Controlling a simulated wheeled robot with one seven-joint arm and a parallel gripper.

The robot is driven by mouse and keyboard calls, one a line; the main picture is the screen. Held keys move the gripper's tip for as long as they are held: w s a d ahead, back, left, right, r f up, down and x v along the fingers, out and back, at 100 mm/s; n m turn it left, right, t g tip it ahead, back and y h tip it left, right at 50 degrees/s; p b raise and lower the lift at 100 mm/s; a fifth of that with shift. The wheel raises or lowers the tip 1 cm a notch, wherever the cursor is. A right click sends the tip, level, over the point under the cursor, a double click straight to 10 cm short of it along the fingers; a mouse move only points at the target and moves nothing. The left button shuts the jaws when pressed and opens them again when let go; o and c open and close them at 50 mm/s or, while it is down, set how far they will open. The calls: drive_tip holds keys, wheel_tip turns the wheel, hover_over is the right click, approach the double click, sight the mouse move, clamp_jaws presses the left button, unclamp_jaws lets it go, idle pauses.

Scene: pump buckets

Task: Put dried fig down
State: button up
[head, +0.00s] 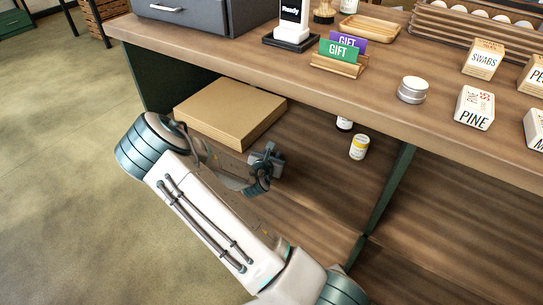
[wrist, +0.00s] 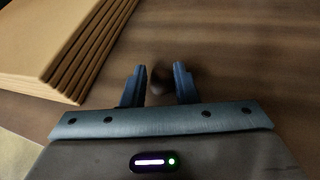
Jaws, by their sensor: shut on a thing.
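My gripper (wrist: 159,88) is shut on a small dark brown dried fig (wrist: 160,80), seen between the two blue fingers in the wrist view. The fig is dim and blurred there. In the head view my gripper (head: 266,168) is over the lower wooden shelf (head: 310,190), under the counter. The fig cannot be made out in the head view. I cannot tell whether the fig touches the shelf.
A stack of flat cardboard (head: 230,110) lies left of the gripper on the shelf; it also shows in the wrist view (wrist: 60,45). The counter (head: 330,85) overhangs. Shelf between is bare.

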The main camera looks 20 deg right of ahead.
drive_tip(key=o, duration=0.9)
drive_tip(key=shift+f, duration=0.1)
drive_tip(key=shift+o, duration=0.2)
drive_tip(key=shift+r, duration=0.2)
drive_tip(key=s+a+r+m+g+y+p, duration=0.2)
drive_tip(key=s+a+r+m+g+y, duration=0.15)
drive_tip(key=s+a+m, duration=0.4)
drive_tip(key=s+a+r+m+g+y+p, duration=0.1)
drive_tip(key=s+a+r+m+g+y, duration=0.25)
drive_tip(key=s+a+m, duration=0.45)
drive_tip(key=s+d+r+m+g+y, duration=0.1)
drive_tip(key=s+d+r+m+g, duration=0.1)
drive_tip(key=s+r+m, duration=0.9)
drive_tip(key=s+r, duration=0.3)
drive_tip(key=r, duration=0.3)
drive_tip(key=shift+d+g, duration=0.2)
drive_tip(key=shift+g, duration=0.1)
